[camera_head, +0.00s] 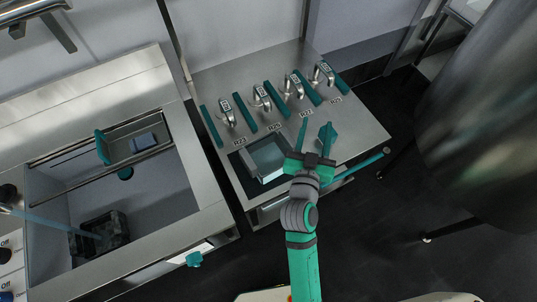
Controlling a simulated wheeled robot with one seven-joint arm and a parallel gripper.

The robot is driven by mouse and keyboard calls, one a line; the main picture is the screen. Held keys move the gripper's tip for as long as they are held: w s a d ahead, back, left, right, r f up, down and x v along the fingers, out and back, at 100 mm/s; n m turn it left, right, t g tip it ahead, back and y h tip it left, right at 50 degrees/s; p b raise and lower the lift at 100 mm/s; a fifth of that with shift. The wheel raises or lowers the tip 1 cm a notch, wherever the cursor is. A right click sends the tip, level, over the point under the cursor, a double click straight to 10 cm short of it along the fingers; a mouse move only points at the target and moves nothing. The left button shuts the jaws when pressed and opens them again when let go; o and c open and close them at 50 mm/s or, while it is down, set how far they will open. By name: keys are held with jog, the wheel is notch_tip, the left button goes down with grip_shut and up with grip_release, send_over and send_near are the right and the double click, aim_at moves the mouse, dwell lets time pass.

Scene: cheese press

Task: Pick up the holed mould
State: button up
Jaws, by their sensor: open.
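I cannot make out for certain which thing is the holed mould. A dark, mottled box (112,244) stands low inside the open steel basin at the left; its surface is too small to show holes clearly. A small grey-blue block (145,143) sits on a ledge at the basin's far side. My gripper (315,125) is open and empty over the steel bench at the centre, its two green fingers pointing away from me.
The basin's steel rim (178,235) stands between my arm and the dark box. A green handle (102,147) rises at the basin. A large steel tank (480,120) fills the right.

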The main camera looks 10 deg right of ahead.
jog(key=w+d+r+m+g+h, duration=0.2)
jog(key=w+d+r+m+h, duration=0.2)
jog(key=d+r+m, duration=0.2)
jog(key=m+g+y, duration=1.1)
jog(key=m+g, duration=0.3)
jog(key=m, duration=0.7)
send_over(248, 159)
notch_tip(248, 159, down, 12)
jog(key=shift+d+f, duration=0.1)
jog(key=shift+s+a+f, duration=0.1)
jog(key=shift+a+f, duration=0.1)
jog(key=shift+f, duration=0.1)
notch_tip(248, 159, down, 10)
jog(key=shift+d, duration=0.1)
jog(key=c, duration=1)
jog(key=shift+w, duration=0.2)
grip_shut()
